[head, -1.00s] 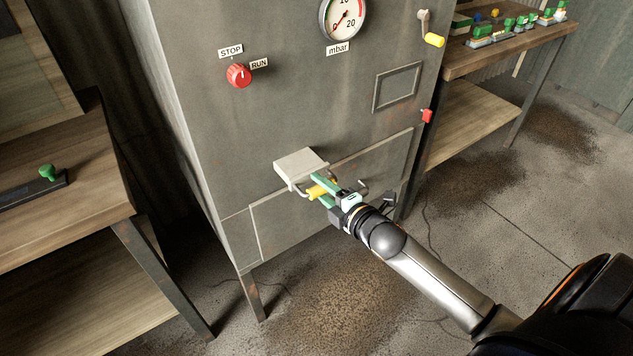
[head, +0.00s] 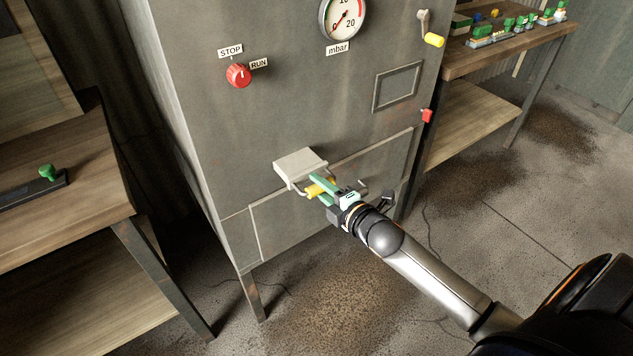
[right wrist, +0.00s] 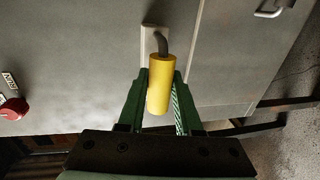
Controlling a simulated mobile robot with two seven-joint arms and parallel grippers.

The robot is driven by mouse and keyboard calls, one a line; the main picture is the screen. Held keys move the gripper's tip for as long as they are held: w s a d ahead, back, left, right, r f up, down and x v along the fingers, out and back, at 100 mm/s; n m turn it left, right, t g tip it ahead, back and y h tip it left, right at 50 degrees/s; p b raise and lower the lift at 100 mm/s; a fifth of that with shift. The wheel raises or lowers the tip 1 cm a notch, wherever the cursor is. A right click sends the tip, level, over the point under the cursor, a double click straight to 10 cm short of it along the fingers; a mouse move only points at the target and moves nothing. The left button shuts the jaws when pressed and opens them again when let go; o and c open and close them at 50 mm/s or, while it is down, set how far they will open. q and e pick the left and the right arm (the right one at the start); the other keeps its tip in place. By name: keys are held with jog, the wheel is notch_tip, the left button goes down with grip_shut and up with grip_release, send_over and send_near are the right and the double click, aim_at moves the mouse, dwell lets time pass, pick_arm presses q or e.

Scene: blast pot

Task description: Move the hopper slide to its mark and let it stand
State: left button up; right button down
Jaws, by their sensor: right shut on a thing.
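The hopper slide is a pale plate (head: 300,165) sticking out of the front of the grey cabinet, with a bent grey rod and a yellow grip (head: 316,190). My right gripper (head: 319,187) is shut on the yellow grip, with one green finger on each side. In the right wrist view the yellow grip (right wrist: 160,85) stands between the two green fingers, and the plate's pale end (right wrist: 150,42) shows beyond it. No mark for the slide can be made out. My left gripper is not in view.
The cabinet (head: 290,110) carries a red STOP/RUN knob (head: 238,75), a mbar gauge (head: 342,16) and a yellow-handled crank (head: 434,40). Wooden benches stand at left (head: 90,205) and right (head: 510,48). The floor (head: 330,310) before the cabinet is clear.

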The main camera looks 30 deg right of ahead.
aim_at(305, 172)
jog(key=shift+r+b+x, duration=0.15)
jog(key=shift+r+x, duration=0.05)
jog(key=shift+x, duration=0.85)
jog(key=shift+r+b+x, duration=0.2)
jog(key=shift+x, duration=0.85)
jog(key=shift+r+b+x, duration=0.15)
jog(key=shift+r+x, duration=0.05)
jog(key=shift+x, duration=0.85)
jog(key=c, duration=0.5)
grip_release()
jog(key=shift+c, duration=0.4)
jog(key=shift+p+v, duration=2.4)
jog(key=shift+v, duration=1.05)
